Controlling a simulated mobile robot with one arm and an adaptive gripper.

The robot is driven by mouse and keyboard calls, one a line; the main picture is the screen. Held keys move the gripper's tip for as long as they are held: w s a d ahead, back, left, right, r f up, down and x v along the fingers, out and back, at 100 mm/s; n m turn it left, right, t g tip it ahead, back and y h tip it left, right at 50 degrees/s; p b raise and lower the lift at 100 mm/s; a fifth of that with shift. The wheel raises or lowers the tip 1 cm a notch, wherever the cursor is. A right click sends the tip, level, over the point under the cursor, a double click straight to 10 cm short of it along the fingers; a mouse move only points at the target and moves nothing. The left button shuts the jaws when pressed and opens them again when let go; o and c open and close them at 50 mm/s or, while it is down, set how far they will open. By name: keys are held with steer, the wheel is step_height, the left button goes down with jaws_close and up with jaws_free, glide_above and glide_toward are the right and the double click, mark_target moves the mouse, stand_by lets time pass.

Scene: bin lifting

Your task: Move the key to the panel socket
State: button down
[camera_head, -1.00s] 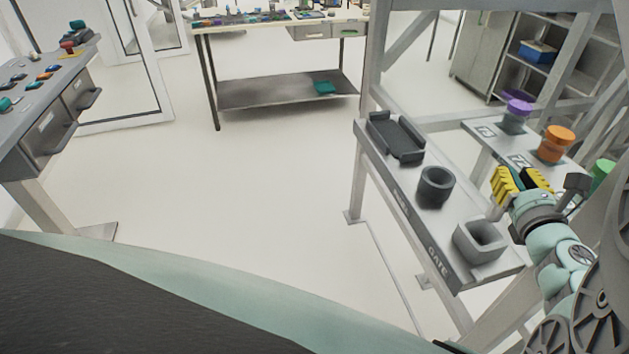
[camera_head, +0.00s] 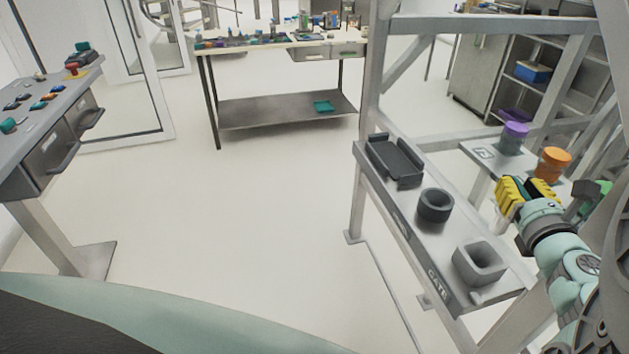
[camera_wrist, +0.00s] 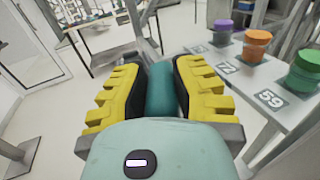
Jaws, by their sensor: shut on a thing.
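My gripper (camera_head: 528,192), with yellow ridged fingers, is at the right, above and beyond the front bench. In the wrist view my gripper (camera_wrist: 160,85) is shut on a dark teal rounded piece (camera_wrist: 160,92), apparently the key; its far end is hard to make out. The front bench (camera_head: 408,222) carries three dark grey holders: a tray-like one (camera_head: 394,158), a round ring (camera_head: 435,205) and a square-holed block (camera_head: 478,260). The word GATE is on the bench edge by the square block. I cannot tell which holder is the panel socket. The held piece touches none of them.
A rear shelf carries a purple-topped jar (camera_head: 513,138), an orange-lidded jar (camera_head: 553,163) and a green jar (camera_wrist: 304,72), close to my gripper. Grey frame posts (camera_head: 378,70) rise behind the bench. The floor (camera_head: 240,220) to the left is clear.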

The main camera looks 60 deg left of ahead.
steer(key=shift+r+p, duration=1.2)
steer(key=shift+r, duration=1)
